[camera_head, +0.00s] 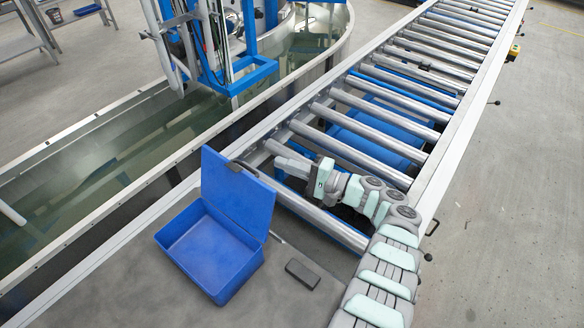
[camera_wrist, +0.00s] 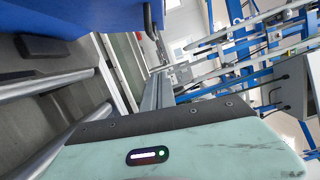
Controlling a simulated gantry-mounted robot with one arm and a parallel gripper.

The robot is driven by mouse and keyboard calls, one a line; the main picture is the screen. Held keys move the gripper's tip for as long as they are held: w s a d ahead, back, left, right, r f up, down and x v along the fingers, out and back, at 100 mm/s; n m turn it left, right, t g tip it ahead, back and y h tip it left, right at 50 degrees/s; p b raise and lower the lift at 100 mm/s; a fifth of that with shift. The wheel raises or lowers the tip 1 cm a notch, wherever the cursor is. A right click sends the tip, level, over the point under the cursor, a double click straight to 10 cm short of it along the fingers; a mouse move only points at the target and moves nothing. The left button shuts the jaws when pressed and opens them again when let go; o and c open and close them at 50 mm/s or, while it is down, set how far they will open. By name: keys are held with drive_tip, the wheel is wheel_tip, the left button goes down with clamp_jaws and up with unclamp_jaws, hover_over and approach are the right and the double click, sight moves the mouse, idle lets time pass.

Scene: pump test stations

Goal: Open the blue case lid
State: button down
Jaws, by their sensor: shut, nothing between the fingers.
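The blue case (camera_head: 212,256) sits on the grey surface at the near end of the conveyor. Its blue lid (camera_head: 238,198) is open and stands up steeply from the case's far right side, so the empty inside shows. A dark handle or latch (camera_head: 233,167) is at the lid's upper edge. My gripper (camera_head: 277,153) is shut and empty, on the far side of the lid, above the rollers. Whether it touches the lid I cannot tell.
A small dark block (camera_head: 302,273) lies right of the case; it also shows in the wrist view (camera_wrist: 42,48). The roller conveyor (camera_head: 400,93) runs away to the upper right. A water-filled metal trough (camera_head: 110,160) and a blue frame (camera_head: 232,82) stand to the left.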

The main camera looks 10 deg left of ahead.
drive_tip(key=s+a+p, duration=0.2)
drive_tip(key=a+p, duration=0.4)
drive_tip(key=shift+s+a+r, duration=0.15)
drive_tip(key=shift+s+r, duration=0.1)
drive_tip(key=shift+s, duration=0.1)
